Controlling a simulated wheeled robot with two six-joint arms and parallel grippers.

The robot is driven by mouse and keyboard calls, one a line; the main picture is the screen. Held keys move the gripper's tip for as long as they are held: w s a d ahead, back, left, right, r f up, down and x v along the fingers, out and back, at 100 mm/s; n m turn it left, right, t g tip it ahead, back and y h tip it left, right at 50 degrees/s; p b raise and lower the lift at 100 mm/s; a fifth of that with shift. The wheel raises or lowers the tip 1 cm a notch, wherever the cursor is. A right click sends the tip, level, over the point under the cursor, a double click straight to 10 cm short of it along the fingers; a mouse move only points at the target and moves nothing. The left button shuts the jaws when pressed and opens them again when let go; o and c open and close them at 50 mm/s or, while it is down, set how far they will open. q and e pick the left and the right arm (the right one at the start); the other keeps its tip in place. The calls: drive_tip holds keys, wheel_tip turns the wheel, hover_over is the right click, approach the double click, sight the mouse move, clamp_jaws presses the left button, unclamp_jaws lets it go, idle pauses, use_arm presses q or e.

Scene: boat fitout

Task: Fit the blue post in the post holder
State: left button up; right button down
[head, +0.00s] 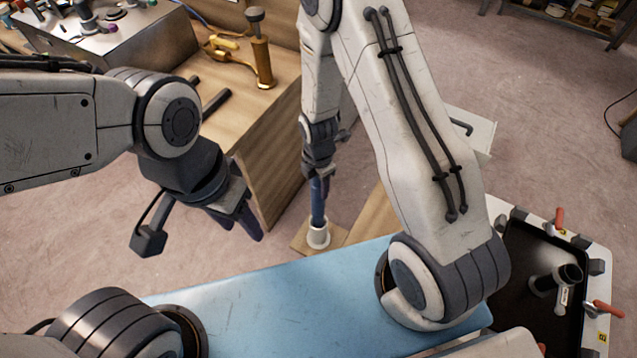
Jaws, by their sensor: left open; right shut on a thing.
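The blue post (319,208) stands roughly upright below my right gripper (318,182), which is shut on its upper part. The post holder, a short white cup (318,235), sits on a wooden base beyond the blue surface. The lower end of the post meets the cup's mouth and appears to be inside it; how deep it sits is hidden. My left gripper (248,222) is open and empty, to the left of the post and apart from it.
A wooden bench (273,135) at the back left carries a brass hand pump (262,65) and dark rods. A blue flat surface (270,300) lies in front. At right, a black tray (515,300) with red-handled clamps holds a dark-topped cylinder (555,283).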

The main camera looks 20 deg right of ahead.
drive_tip(key=shift+f+b, duration=1.45)
drive_tip(key=shift+f, duration=0.8)
drive_tip(key=shift+c, duration=1.4)
unclamp_jaws()
wheel_tip(320, 180, up, 10)
drive_tip(key=shift+f+p, duration=0.15)
drive_tip(key=shift+p, duration=0.65)
drive_tip(key=shift+r, duration=0.4)
